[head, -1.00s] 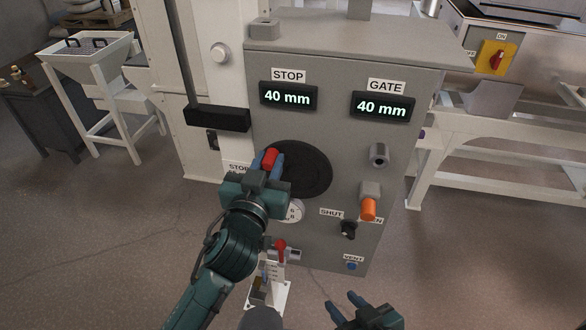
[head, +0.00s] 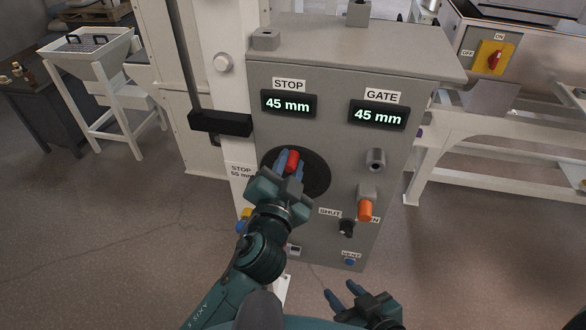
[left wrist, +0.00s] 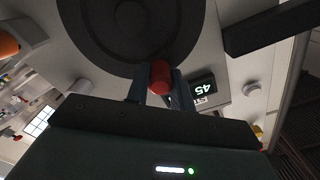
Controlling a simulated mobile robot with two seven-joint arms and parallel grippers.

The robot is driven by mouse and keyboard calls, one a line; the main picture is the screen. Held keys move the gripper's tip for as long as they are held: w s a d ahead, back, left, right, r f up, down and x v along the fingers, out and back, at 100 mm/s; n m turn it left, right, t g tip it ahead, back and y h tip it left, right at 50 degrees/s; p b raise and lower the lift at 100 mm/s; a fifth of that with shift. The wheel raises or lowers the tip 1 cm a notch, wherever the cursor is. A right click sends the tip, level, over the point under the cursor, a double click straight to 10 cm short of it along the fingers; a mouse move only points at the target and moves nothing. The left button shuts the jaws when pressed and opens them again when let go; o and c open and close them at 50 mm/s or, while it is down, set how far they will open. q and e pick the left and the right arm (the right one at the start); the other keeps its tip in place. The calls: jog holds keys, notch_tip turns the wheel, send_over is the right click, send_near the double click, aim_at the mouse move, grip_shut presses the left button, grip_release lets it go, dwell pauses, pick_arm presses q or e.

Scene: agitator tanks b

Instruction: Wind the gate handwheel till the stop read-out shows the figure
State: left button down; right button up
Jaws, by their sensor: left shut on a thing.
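The dark round handwheel (head: 316,178) is on the front of a grey cabinet, and its disc fills the top of the left wrist view (left wrist: 125,30). My left gripper (head: 287,165) is shut on the wheel's red knob (head: 293,160), which also shows between the fingers in the left wrist view (left wrist: 161,76). The stop read-out (head: 288,104) shows 45 mm. The gate read-out (head: 377,115) also shows 45 mm. My right gripper (head: 340,298) is open and empty, low in front of the cabinet.
A black bar (head: 220,123) juts out at the left. Open floor lies in front.

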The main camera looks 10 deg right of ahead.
pick_arm(q)
jog(key=shift+s+d+f+m, duration=0.1)
jog(key=shift+s+d+m, duration=0.1)
jog(key=shift+d+m, duration=0.55)
jog(key=shift+a+m, duration=0.15)
jog(key=shift+m, duration=0.1)
